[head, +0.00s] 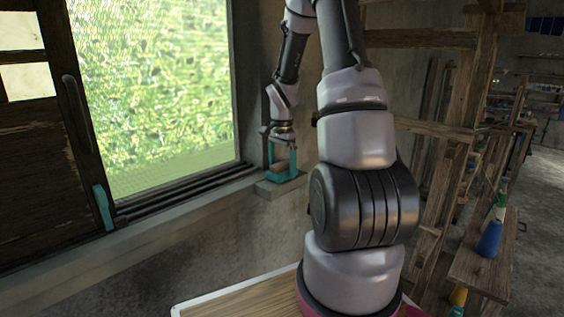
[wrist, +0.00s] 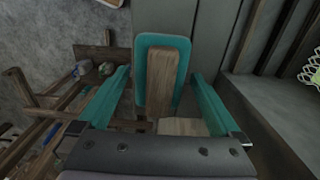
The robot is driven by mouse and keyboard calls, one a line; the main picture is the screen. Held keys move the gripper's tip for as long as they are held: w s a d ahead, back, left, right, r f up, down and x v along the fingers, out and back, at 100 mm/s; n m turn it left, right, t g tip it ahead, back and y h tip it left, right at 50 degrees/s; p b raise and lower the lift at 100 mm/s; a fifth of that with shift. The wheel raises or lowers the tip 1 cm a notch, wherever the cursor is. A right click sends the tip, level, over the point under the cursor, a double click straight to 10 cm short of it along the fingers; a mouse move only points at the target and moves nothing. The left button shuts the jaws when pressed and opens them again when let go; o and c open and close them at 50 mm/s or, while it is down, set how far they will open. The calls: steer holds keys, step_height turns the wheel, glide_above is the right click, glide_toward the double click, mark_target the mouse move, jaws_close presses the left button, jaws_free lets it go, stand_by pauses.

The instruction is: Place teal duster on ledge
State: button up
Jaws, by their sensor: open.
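The teal duster (wrist: 180,46) shows in the wrist view as a teal rounded board with a wooden handle (wrist: 158,95). It lies on the grey ledge (wrist: 211,35) below the window. My gripper (wrist: 161,75) is open, with one teal finger on each side of the duster and a visible gap on both sides. In the head view my gripper (head: 282,172) is low over the right end of the window ledge (head: 215,202). There the duster is mostly hidden by the fingers.
A window with a dark wooden shutter (head: 40,140) stands left of my gripper. Another teal piece (head: 104,207) is at the shutter's lower edge. Wooden loom beams (head: 425,125) and a bench with a blue cone (head: 490,238) stand to the right. The ledge's middle is clear.

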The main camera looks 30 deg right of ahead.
mark_target(282, 163)
step_height(282, 163, up, 12)
steer(key=s+a+r+n+t+y, duration=0.1)
steer(key=s+a+r+n+t, duration=0.2)
steer(key=s, duration=0.7)
steer(key=s+a+r+n+t+y, duration=0.1)
steer(key=s+a+r+n+t, duration=0.3)
steer(key=s+a+r+n, duration=0.3)
steer(key=s+a+r, duration=0.3)
steer(key=a+r, duration=0.1)
steer(key=r, duration=0.1)
steer(key=shift+s+r, duration=0.25)
steer(key=shift+s, duration=0.15)
steer(key=shift+d, duration=0.1)
